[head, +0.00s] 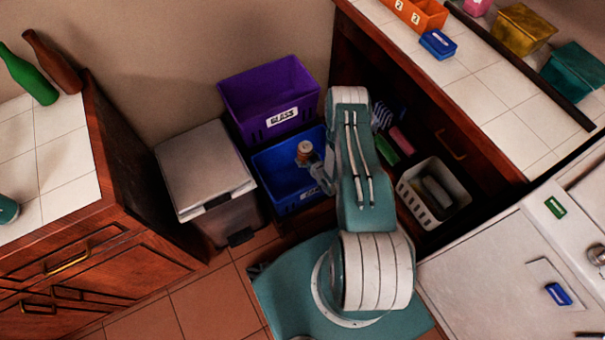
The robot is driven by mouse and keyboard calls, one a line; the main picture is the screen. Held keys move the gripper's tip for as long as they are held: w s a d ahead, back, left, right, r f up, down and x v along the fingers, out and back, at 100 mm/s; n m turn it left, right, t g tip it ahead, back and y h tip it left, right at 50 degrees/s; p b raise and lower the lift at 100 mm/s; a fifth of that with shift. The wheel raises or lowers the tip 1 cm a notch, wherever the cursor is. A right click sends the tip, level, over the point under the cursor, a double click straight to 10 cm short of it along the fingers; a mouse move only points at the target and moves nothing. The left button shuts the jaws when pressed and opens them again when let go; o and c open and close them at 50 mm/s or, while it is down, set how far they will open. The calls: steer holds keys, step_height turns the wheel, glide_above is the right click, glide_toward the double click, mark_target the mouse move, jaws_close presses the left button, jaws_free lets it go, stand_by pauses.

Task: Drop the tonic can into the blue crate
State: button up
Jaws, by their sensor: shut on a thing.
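The blue crate (277,166) stands on the floor in front of the purple crate, partly hidden by my arm. A small can with an orange-brown side and a pale top, which I take as the tonic can (305,150), shows over the blue crate's opening. My gripper (309,160) is shut on the can at the end of my arm. The exact height of the can above the crate floor cannot be told. The fingertips are small and partly hidden by the can.
A purple crate (245,97) labelled GLASS stands behind. A lidded grey bin (203,168) is on the left. A white basket (408,197) stands to the right, by the open cabinet. Wooden counters (75,195) flank both sides, with bottles on the left one.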

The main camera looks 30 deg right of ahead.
steer(key=shift+a+f, duration=0.1)
steer(key=shift+a, duration=0.1)
steer(key=o, duration=1)
steer(key=shift+d, duration=0.1)
steer(key=shift+s, duration=0.2)
steer(key=v, duration=1.1)
steer(key=shift+s, duration=0.2)
